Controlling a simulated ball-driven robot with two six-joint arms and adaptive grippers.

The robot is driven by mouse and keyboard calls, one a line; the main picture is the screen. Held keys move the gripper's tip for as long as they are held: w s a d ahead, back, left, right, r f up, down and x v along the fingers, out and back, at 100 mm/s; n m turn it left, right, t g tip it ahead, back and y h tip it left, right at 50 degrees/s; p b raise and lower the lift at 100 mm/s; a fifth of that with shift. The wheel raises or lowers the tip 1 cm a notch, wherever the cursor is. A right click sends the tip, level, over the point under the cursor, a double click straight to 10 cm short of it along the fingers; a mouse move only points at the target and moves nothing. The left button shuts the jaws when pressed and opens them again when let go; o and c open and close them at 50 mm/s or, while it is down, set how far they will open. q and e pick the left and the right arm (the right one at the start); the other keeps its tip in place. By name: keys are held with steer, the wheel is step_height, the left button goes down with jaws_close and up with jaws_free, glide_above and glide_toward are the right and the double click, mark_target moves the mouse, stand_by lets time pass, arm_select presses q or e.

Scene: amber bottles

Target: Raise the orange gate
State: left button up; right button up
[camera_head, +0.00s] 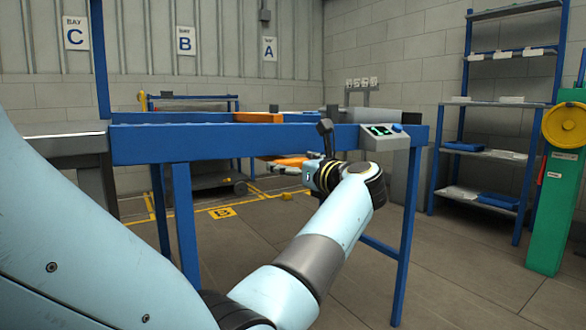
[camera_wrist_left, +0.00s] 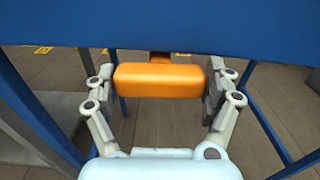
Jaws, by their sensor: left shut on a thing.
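An orange handle (camera_wrist_left: 160,80) fills the middle of the left wrist view, just below a blue beam (camera_wrist_left: 160,25). My left gripper (camera_wrist_left: 161,82) has one finger at each end of the handle and is shut on it. In the head view, part of the orange handle (camera_head: 287,161) shows under the blue beam (camera_head: 230,140), and my left wrist and gripper (camera_head: 305,170) hide the rest. An orange bar (camera_head: 258,117) lies across the top of the blue frame, possibly part of the gate. My right gripper is not in view.
A control box (camera_head: 383,135) with a green display sits at the beam's right end. Blue legs (camera_head: 185,225) stand under the frame. A shelf rack (camera_head: 490,155) and a green post with a yellow wheel (camera_head: 566,125) stand at the right.

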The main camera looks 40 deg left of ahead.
arm_select(q)
steer(key=o, duration=1.2)
steer(key=shift+r, duration=0.3)
steer(key=o, duration=0.3)
steer(key=shift+d, duration=0.15)
steer(key=v, duration=0.7)
steer(key=shift+d, duration=0.2)
steer(key=shift+s+f, duration=0.1)
